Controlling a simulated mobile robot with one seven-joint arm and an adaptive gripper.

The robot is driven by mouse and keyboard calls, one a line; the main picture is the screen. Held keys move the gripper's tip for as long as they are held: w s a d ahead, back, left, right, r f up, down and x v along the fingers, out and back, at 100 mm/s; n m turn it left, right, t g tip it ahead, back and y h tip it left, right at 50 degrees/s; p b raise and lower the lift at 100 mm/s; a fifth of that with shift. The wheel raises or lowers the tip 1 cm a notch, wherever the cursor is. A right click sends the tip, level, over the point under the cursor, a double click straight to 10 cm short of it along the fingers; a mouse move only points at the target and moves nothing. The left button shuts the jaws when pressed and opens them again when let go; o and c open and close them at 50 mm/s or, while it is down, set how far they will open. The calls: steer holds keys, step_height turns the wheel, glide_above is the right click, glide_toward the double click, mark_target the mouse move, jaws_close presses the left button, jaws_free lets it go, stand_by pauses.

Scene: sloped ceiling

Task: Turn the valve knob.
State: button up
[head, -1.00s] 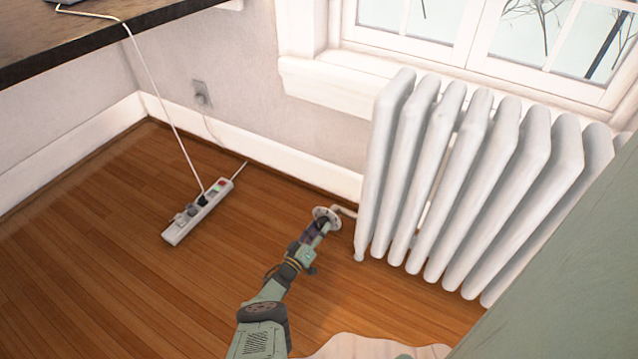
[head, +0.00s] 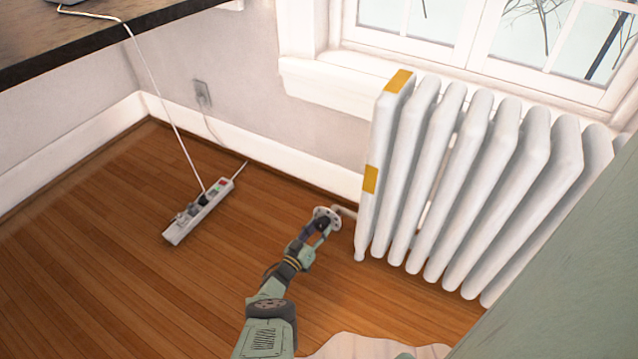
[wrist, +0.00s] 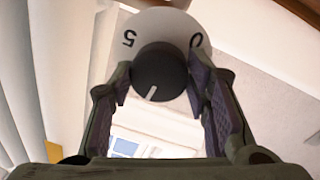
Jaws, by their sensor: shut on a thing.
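The valve knob (wrist: 160,75) is a dark round cap with a white pointer line, set on a white dial (wrist: 150,24) marked 5 and 0. In the wrist view its pointer aims down and slightly left. In the head view the pale dial disc (head: 327,213) sits low beside the radiator's left end, on a short pipe. My gripper (head: 319,228) reaches it from the front. In the wrist view my gripper's two fingers (wrist: 160,84) lie on either side of the knob, closed on it. The dark cap is mostly hidden in the head view.
A white radiator (head: 430,170) with yellow patches stands right of the knob, under the window. A white power strip (head: 198,211) lies on the floor to the left, with a cable up to the dark tabletop (head: 90,45). The wooden floor (head: 130,270) is otherwise clear at left.

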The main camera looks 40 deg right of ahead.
steer(key=shift+w, duration=0.1)
steer(key=o, duration=1.2)
steer(key=shift+c, duration=0.2)
steer(key=shift+a+f, duration=0.15)
steer(key=shift+a, duration=0.5)
steer(key=shift+v, duration=0.95)
glide_toward(319, 228)
steer(key=v, duration=0.2)
steer(key=shift+s+a, duration=0.2)
steer(key=shift+s, duration=0.1)
steer(key=shift+w, duration=0.1)
